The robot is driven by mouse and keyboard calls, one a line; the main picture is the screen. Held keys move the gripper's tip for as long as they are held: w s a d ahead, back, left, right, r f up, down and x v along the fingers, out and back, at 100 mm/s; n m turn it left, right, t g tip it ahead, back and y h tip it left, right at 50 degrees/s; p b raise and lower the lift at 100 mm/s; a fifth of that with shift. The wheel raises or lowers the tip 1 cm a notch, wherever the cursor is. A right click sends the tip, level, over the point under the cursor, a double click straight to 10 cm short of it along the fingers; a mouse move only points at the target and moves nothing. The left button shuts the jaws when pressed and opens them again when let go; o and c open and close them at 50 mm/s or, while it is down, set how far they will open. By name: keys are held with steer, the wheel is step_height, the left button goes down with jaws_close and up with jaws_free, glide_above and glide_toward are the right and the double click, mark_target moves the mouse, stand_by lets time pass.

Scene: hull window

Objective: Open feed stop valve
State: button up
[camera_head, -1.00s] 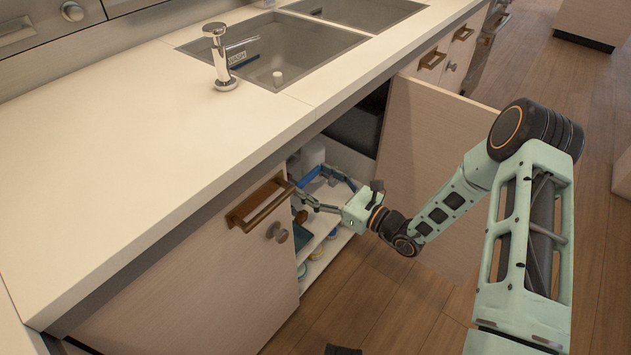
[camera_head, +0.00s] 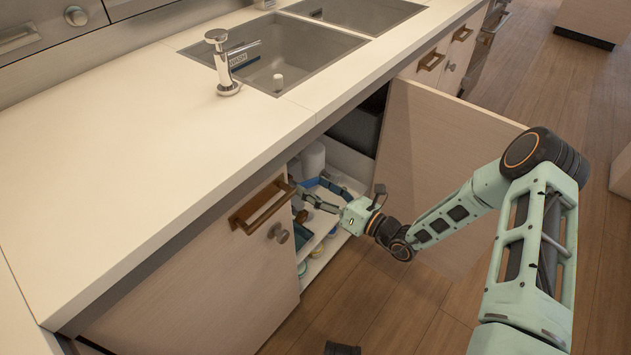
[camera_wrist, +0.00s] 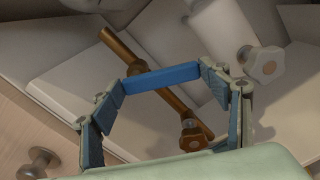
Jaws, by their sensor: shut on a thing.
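A blue bar-shaped lever (camera_wrist: 160,78), which I take to be the feed stop valve's handle, lies by a copper-brown pipe (camera_wrist: 118,44) in the wrist view. My gripper (camera_wrist: 162,82) has its two fingers at the lever's two ends, shut on it. In the head view my gripper (camera_head: 311,184) reaches into the open cabinet under the sink, with a bit of blue lever (camera_head: 310,182) between the fingers. The valve body is not clearly visible. A brown knob (camera_wrist: 193,137) sits at the pipe's lower end.
A pale hand knob (camera_wrist: 262,66) on a white cylinder is right of the lever. A closed door with a brown handle (camera_head: 262,207) is on the left. The counter (camera_head: 150,150) overhangs above; a shelf holds small items.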

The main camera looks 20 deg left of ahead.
steer(key=shift+s+a+f+m+p, duration=0.2)
steer(key=shift+s+f+m+p, duration=0.25)
steer(key=shift+m, duration=1.6)
steer(key=shift+s+a+f+m+p, duration=0.3)
steer(key=shift+s+m+p, duration=0.35)
steer(key=shift+m, duration=1.45)
steer(key=shift+s+a+f+m+p, duration=0.15)
steer(key=shift+s+f+m+p, duration=0.4)
steer(key=shift+m, duration=1.5)
steer(key=shift+w+r, duration=0.15)
steer(key=shift+r, duration=0.05)
steer(key=o, duration=1.7)
steer(key=shift+w, duration=0.1)
